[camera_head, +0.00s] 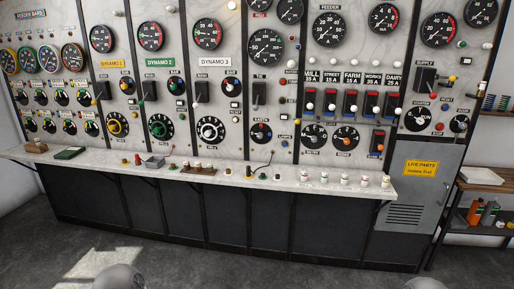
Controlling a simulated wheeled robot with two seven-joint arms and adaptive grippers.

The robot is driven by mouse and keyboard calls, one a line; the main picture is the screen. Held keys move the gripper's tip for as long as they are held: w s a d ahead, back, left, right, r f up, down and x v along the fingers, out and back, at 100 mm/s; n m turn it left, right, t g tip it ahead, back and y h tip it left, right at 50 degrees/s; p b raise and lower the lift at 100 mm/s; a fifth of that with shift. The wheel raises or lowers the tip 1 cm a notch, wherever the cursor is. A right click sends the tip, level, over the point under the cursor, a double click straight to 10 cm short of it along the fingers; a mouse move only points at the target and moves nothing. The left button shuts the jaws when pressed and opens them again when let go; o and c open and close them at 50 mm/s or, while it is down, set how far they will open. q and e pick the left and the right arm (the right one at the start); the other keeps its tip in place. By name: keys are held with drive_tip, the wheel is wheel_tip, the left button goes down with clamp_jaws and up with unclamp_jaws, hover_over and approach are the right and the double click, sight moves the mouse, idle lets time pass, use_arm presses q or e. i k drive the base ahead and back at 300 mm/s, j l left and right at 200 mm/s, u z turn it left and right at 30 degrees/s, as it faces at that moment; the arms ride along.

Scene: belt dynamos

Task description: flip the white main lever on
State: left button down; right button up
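Neither of my grippers is in view, and nothing touches the lever. Only rounded grey parts, probably mine, show at the bottom edge.
A pale ledge (130,168) with small items juts out below the panels. Shelves (485,182) stand at right. The floor in front is clear.

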sight(195, 105)
drive_tip(key=i, duration=2.65)
